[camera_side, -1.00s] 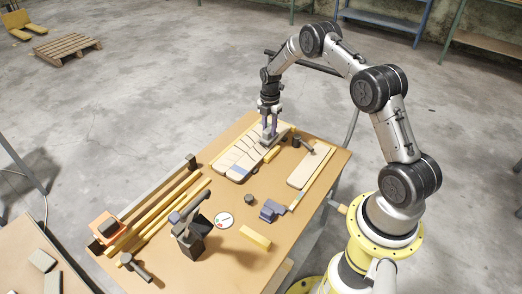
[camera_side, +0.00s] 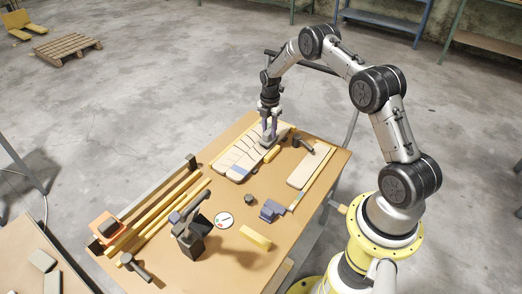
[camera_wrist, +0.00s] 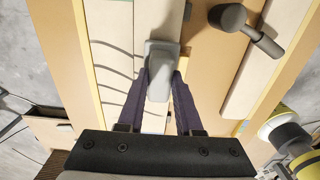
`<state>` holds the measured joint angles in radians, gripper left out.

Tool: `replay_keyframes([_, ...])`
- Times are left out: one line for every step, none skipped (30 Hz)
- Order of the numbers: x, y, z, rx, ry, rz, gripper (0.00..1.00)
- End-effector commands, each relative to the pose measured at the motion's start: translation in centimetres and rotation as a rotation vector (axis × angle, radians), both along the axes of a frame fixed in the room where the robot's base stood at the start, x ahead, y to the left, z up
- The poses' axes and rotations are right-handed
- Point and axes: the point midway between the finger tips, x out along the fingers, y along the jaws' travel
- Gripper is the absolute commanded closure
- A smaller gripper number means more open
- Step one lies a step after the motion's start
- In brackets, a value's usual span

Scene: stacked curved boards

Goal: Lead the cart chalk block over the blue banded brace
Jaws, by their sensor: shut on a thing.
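My gripper (camera_side: 269,138) has its purple fingers shut on a small grey block, which I take to be the chalk block (camera_wrist: 161,70). In the wrist view the block stands between the fingertips, over a pale board (camera_wrist: 160,18). I cannot tell whether the block touches the board. The pale, curved boards also show under my gripper in the side view (camera_side: 236,162), with dark lines across them. A small blue band shows near their front end (camera_side: 237,171). Another pale strip with a blue mark (camera_side: 293,207) lies on the right; I cannot tell which piece is the brace.
A mallet (camera_wrist: 244,28) lies right of the block, near a separate pale board (camera_side: 305,170). A dark clamp-like tool (camera_side: 188,235), a blue-grey block (camera_side: 271,211), a yellow block (camera_side: 256,238) and long yellow strips (camera_side: 163,215) occupy the front and left of the table.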

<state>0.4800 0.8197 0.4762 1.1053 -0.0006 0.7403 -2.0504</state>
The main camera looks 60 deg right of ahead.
Motion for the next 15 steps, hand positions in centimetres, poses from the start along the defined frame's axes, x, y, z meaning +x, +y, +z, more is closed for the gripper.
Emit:
replay_keyframes([0.0,0.0,-0.1,0.0,0.0,0.0,1.0])
replay_keyframes([0.0,0.0,-0.2,0.0,0.0,0.0,1.0])
replay_keyframes([0.0,0.0,-0.3,0.0,0.0,0.0,1.0])
replay_keyframes([0.0,0.0,-0.3,0.0,0.0,0.0,1.0])
replay_keyframes([0.0,0.0,-0.3,0.0,-0.001,0.0,1.0])
replay_keyframes([0.0,0.0,-0.3,0.0,-0.001,0.0,1.0])
replay_keyframes([0.0,0.0,-0.3,0.0,-0.001,0.0,1.0])
replay_keyframes([0.0,0.1,-0.3,0.0,-0.001,0.0,1.0])
replay_keyframes([0.0,0.2,-0.3,0.0,-0.001,0.0,1.0])
replay_keyframes([0.0,0.3,-0.3,0.0,-0.001,0.001,1.0])
replay_keyframes([0.0,0.5,-0.3,0.0,0.0,0.001,1.0])
replay_keyframes([0.0,0.7,-0.3,0.0,0.0,0.001,1.0])
replay_keyframes([0.0,0.9,-0.3,0.0,0.0,0.001,1.0])
replay_keyframes([0.0,1.1,-0.3,0.0,0.0,0.001,1.0])
replay_keyframes([0.0,1.4,-0.2,0.0,0.0,0.002,1.0])
